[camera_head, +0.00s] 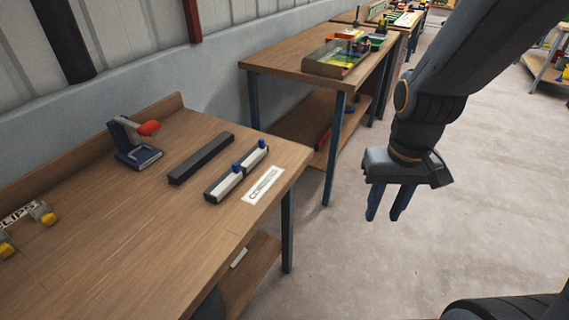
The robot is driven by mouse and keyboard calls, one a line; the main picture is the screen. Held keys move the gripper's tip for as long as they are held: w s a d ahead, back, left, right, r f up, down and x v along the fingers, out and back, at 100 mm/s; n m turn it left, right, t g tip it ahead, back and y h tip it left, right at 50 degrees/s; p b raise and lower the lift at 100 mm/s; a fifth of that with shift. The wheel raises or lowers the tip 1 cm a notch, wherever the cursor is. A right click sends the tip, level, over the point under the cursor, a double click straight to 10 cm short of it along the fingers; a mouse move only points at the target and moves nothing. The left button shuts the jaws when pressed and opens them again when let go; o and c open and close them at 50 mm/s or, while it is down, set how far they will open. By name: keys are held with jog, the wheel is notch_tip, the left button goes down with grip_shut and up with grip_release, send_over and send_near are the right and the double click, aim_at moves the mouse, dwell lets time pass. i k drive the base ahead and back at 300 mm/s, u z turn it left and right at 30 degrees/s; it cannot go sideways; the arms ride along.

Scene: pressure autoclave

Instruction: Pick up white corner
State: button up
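Two white pieces lie end to end in a dark holder (211,197) near the right end of the wooden table. One white piece (224,186) is nearer and the other white piece (254,159) is farther. Each has a blue knob at its far end. I cannot tell which of them is the white corner. A white label with dark print (263,185) lies beside the holder. My gripper (387,217) hangs over the floor to the right of the table, fingers pointing down. Its two fingers are apart with nothing between them.
A dark empty-looking bar (201,158) lies left of the holder. A blue-based device with a red knob (139,150) stands near the wall. Yellow-ended clips (43,213) lie at far left. A second table (275,62) bears a bin. The table's front is bare.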

aim_at(231, 180)
jog(key=z, duration=0.35)
jog(key=i, duration=1.15)
jog(key=u, duration=2.95)
